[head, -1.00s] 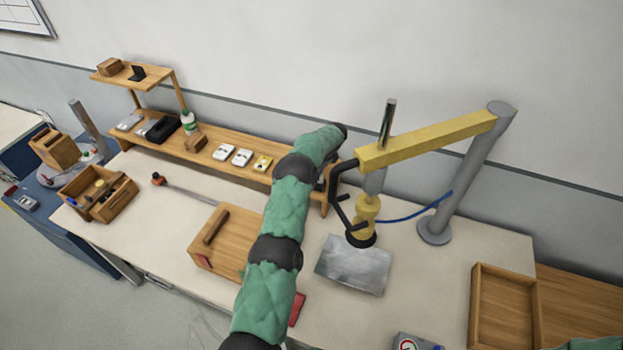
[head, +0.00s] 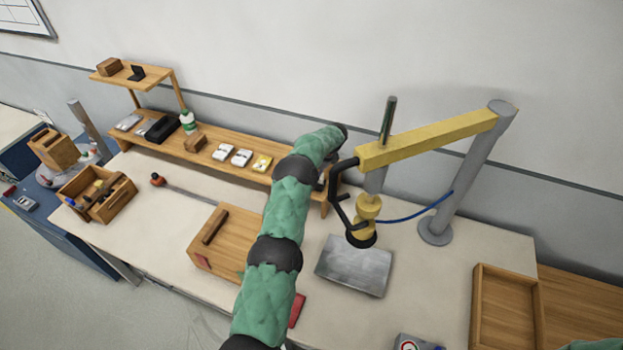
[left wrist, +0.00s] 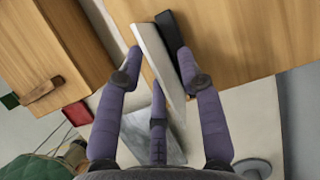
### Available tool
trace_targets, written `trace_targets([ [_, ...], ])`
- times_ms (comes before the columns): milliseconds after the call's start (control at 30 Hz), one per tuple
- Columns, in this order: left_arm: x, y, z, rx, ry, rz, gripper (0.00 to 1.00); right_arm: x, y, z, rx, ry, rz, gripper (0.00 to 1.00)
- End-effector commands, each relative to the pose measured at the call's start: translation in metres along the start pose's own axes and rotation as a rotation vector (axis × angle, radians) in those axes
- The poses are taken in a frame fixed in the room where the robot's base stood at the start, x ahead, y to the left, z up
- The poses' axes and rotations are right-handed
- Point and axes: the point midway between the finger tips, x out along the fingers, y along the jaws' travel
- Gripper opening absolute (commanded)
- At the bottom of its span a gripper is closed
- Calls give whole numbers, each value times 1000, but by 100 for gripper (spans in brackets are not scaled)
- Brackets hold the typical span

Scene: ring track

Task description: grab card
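In the left wrist view, a pale thin slab (left wrist: 156,58), which looks like a card, stands tilted beside a black piece (left wrist: 172,32) at the edge of a wooden surface. My left gripper (left wrist: 159,57) has its purple fingers on either side of both. The fingertips are apart; I cannot tell whether they touch the card. In the head view my green left arm reaches to the right end of the long shelf (head: 225,168) and hides its gripper and the card. My right gripper is out of view.
Three small cards or boxes, one a yellow box (head: 262,163), lie on the shelf. A yellow arm (head: 430,138) on a grey post stands right of my left arm, above a metal plate (head: 354,266). A wooden box (head: 225,240) and an empty tray (head: 482,310) are on the table.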

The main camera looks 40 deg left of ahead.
Motion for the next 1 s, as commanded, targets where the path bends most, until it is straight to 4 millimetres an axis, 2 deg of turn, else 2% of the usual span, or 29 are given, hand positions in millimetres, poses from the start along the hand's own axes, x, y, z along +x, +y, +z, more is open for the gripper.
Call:
trace_targets([
  [133, 0, 0, 0, 0, 0, 0, 37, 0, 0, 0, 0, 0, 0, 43],
  [167, 0, 0, 0, 0, 0, 0, 32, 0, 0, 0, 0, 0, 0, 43],
  [200, 0, 0, 0, 0, 0, 0, 20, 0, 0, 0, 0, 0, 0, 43],
  [300, 0, 0, 0, 0, 0, 0, 0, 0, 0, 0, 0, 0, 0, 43],
  [767, -1, 0, 0, 0, 0, 0, 0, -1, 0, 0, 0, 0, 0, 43],
  [1000, -6, 0, 3, 0, 0, 1, 0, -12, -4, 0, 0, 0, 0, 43],
])
